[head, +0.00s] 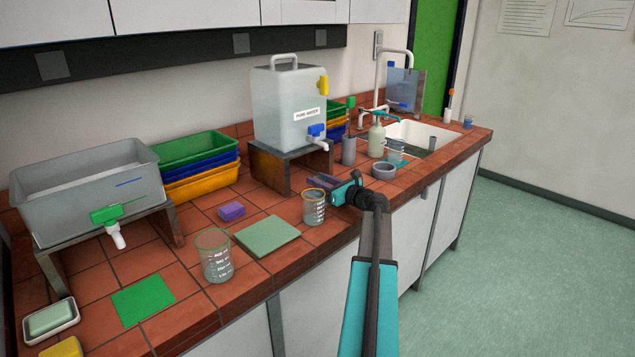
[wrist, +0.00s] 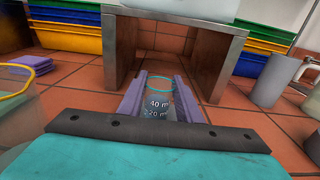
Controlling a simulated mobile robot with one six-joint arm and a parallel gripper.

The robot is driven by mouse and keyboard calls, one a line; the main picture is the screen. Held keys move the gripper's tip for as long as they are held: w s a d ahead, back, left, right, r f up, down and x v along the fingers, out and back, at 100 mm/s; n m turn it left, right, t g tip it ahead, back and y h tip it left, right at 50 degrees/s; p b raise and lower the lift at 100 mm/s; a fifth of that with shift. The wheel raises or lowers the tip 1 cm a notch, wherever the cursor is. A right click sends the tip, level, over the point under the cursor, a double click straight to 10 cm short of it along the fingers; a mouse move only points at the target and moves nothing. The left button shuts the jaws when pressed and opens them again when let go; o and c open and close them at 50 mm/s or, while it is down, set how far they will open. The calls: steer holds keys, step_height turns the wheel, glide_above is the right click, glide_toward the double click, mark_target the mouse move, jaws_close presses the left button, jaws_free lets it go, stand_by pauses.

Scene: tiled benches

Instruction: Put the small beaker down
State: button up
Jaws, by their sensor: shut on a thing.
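The small beaker (wrist: 156,106), clear with a blue-green rim and white markings, is between the two lavender fingers of my gripper (wrist: 160,88) in the wrist view. The gripper is shut on it. The beaker looks upright; its base is hidden by my gripper, so I cannot tell if it touches the tiles. In the head view my gripper (head: 322,181) is at the bench, in front of the brown stand under the water tank. The small beaker is hard to make out there, behind a yellow-rimmed beaker.
The yellow-rimmed beaker (head: 314,208) stands close to my gripper, at left in the wrist view (wrist: 14,100). The brown stand (head: 268,176) is just beyond. A green-rimmed beaker (head: 216,260), a pale green pad (head: 267,236) and a grey cylinder (wrist: 270,82) are also on the bench.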

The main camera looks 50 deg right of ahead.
steer(key=shift+f, duration=0.1)
steer(key=o, duration=1.1)
steer(key=s, duration=0.4)
steer(key=s+b, duration=0.1)
steer(key=s, duration=0.3)
steer(key=s+a, duration=0.1)
steer(key=s, duration=0.3)
steer(key=shift+r+b, duration=0.4)
steer(key=shift+d, duration=0.1)
